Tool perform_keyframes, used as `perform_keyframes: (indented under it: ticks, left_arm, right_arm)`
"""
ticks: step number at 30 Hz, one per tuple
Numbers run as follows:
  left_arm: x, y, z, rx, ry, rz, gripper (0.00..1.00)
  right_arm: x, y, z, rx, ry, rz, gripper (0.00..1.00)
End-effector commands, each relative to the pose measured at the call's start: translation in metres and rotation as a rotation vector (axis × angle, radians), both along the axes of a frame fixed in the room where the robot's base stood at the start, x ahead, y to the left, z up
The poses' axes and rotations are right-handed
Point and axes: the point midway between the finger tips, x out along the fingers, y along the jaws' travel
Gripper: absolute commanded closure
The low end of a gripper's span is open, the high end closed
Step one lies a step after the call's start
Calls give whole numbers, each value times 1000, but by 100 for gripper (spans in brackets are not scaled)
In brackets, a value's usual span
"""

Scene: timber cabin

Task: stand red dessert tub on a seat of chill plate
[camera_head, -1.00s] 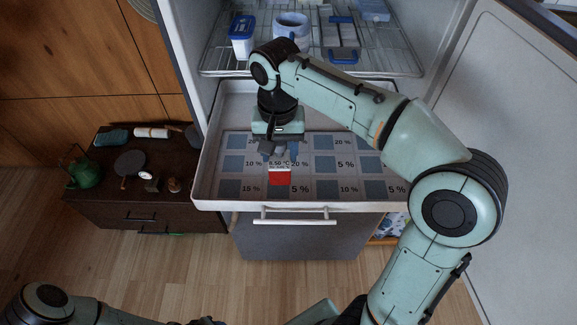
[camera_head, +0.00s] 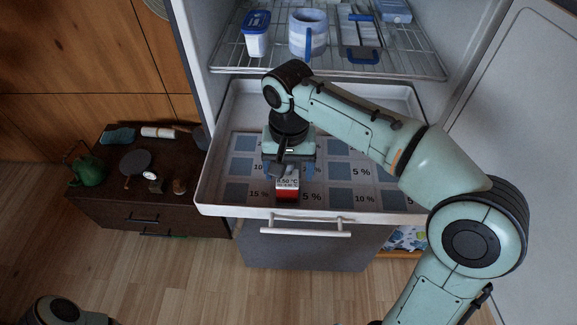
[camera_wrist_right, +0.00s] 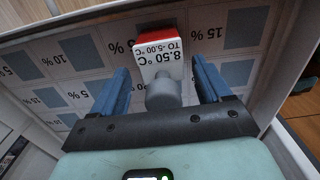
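The red dessert tub (camera_head: 287,195), red below with a white temperature label, is at the second blue square of the chill plate's front row. It looks upright; I cannot tell if its base is fully on the square. The chill plate (camera_head: 340,197) is a pale board of blue squares and percentages. My right gripper (camera_head: 288,165) is above the tub. In the right wrist view its blue fingers (camera_wrist_right: 162,85) stand apart on either side of the tub's grey knob (camera_wrist_right: 163,93), with gaps showing. The tub's label also shows there (camera_wrist_right: 160,58). My left gripper is out of view.
The plate lies in a pulled-out white drawer (camera_head: 215,195) with raised walls. Above it a wire shelf (camera_head: 275,62) holds a blue-lidded tub (camera_head: 256,40) and a mug (camera_head: 308,35). The open door (camera_head: 510,100) stands right; a dark cabinet (camera_head: 110,200) with clutter stands left.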

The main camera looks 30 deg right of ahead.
Motion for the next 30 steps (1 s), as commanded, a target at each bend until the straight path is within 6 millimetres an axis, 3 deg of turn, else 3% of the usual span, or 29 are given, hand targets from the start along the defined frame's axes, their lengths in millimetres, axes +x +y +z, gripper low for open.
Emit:
perform_keyframes:
  ticks: [11,24,30]
  left_arm:
    - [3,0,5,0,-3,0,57]
    - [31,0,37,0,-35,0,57]
    - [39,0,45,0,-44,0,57]
  right_arm:
    - [1,0,11,1,-4,0,24]
    - [2,0,101,2,-7,1,24]
    - [1,0,122,1,-3,0,24]
